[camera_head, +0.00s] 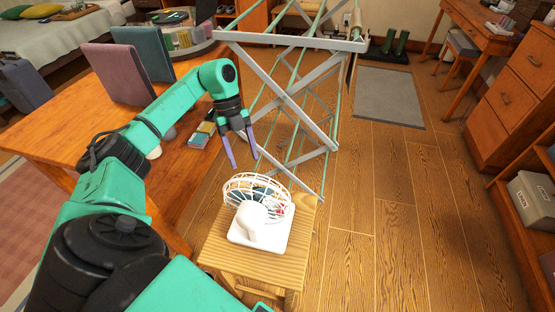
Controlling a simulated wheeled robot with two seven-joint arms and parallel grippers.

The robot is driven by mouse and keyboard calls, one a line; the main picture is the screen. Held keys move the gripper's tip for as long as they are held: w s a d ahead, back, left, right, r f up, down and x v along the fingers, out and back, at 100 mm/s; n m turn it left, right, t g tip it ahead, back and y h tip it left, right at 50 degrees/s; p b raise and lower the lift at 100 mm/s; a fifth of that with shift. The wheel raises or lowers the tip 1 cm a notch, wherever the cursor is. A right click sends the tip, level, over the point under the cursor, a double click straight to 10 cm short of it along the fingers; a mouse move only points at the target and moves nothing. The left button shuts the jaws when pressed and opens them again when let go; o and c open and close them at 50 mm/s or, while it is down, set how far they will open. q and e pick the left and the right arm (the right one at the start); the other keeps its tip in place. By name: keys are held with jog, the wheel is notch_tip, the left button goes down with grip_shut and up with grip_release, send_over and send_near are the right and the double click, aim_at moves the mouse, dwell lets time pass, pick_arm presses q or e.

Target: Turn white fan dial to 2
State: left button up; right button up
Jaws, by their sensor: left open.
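A small white fan (262,215) with a round wire cage and a square white base stands on a light wooden stool (265,264). Its cage leans toward the far side, and the smooth back of its motor housing faces me. The dial and its setting cannot be made out from here. My left gripper (244,166) hangs above and just beyond the fan cage, with its two purple fingers pointing down. The fingers are apart with nothing between them, and they do not appear to touch the fan. My right gripper does not show.
An orange wooden table (65,115) with pink and teal upright items stands at left. A folding drying rack (290,85) rises just behind the stool. Wooden drawers (508,90) and a shelf are at right. The floor right of the stool is clear.

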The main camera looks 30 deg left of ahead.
pick_arm(q)
jog(key=x, duration=0.8)
jog(key=s+x, duration=0.1)
jog(key=x, duration=0.4)
jog(key=shift+s+a, duration=0.1)
jog(key=shift+s+f, duration=0.1)
jog(key=shift+f, duration=0.3)
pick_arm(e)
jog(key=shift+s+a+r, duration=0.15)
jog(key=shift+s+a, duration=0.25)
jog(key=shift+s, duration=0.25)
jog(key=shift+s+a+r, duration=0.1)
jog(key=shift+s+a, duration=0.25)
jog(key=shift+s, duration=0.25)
pick_arm(q)
grip_shut()
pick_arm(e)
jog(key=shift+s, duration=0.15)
